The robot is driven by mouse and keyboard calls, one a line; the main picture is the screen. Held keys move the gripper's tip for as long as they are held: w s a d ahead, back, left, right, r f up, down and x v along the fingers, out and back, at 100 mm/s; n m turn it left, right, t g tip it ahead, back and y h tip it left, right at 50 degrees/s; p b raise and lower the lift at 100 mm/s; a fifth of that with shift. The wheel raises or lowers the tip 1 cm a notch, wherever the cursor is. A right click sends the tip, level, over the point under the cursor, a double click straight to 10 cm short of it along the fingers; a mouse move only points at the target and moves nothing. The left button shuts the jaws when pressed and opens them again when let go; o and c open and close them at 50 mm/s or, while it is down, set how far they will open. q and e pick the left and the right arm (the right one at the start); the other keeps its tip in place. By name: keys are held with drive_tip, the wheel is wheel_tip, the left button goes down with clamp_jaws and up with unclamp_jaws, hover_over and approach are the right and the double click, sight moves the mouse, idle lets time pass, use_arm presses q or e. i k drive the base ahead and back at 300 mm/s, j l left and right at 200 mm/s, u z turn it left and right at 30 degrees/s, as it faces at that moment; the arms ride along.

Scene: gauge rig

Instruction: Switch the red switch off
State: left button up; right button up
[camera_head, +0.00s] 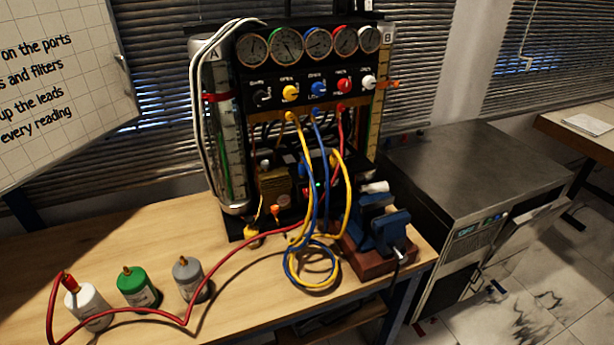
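A gauge rig stands at the back of the wooden bench. Its black panel carries a row of knobs: black (262,97), yellow (290,93), blue (318,89), red (344,85) and white (368,82). The red knob, the only clearly red control on this panel, sits second from the right, below the red-rimmed gauge (345,40). Its exact setting is too small to tell. Neither of my grippers shows in the head view, and nothing touches the red knob.
Yellow, blue and red hoses (341,135) hang below the panel; some coil on the bench (150,225). A blue vise (385,232) stands front right. White, green and grey bottles (135,288) stand front left. A metal cabinet (480,170) is at right. Space before the knobs looks clear.

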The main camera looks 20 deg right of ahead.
sight(306, 193)
drive_tip(key=l+z, duration=0.1)
drive_tip(key=z, duration=0.3)
drive_tip(key=i+z, duration=0.15)
drive_tip(key=z, duration=0.65)
drive_tip(key=i+z, duration=0.15)
drive_tip(key=z, duration=0.25)
